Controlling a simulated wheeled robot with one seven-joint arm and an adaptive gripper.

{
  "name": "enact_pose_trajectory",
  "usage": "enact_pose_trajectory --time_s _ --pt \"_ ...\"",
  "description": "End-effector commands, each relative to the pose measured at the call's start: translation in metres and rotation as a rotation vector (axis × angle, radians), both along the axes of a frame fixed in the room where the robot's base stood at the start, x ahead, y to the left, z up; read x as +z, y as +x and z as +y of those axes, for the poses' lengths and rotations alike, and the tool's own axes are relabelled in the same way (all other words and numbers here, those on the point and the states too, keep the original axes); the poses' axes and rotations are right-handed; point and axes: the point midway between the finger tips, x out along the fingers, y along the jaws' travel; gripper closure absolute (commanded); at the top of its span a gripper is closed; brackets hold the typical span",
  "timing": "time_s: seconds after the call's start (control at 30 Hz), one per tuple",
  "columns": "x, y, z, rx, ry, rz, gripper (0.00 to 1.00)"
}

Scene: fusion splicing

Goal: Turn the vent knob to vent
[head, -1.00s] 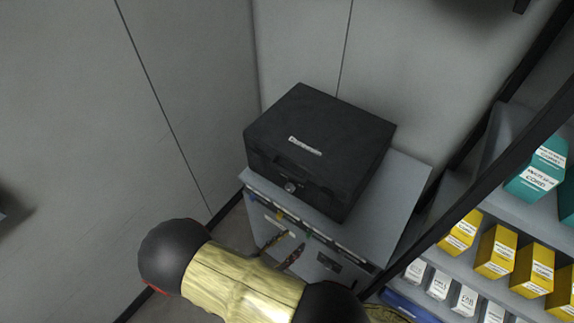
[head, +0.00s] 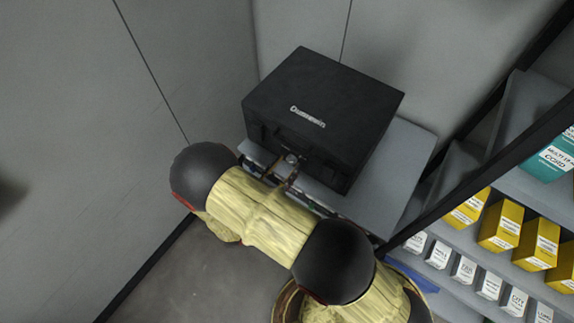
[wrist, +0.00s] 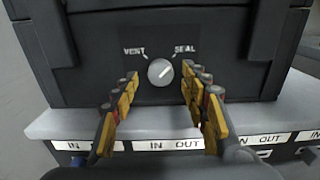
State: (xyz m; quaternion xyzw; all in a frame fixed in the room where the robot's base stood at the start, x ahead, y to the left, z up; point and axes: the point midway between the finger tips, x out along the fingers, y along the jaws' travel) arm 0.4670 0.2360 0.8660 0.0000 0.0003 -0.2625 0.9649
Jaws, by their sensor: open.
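The vent knob (wrist: 161,72) is a round silver dial on the front of a black case (head: 325,108). In the wrist view, VENT is printed at its upper left and SEAL at its upper right. The knob's mark slants up and right, toward SEAL. My gripper (wrist: 160,80) is open, with one yellow-padded finger on each side of the knob and gaps between. In the head view, my gripper (head: 283,172) reaches the front of the case, and the knob (head: 291,158) is partly hidden by it.
The case stands on a grey cabinet (head: 400,165) with labelled IN and OUT slots (wrist: 170,145) below its front edge. Shelves with yellow boxes (head: 500,226) stand on the right behind a dark post. Grey walls close the back and left.

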Motion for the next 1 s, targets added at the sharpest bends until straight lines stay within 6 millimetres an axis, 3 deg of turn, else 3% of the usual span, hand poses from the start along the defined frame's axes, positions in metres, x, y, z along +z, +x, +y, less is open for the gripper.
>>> enact_pose_trajectory --time_s 0.43,1.0 --pt "0.0002 0.0086 -0.0054 0.000 0.000 0.000 0.56" --pt "0.0001 0.0083 -0.0054 -0.001 0.000 0.000 0.89"
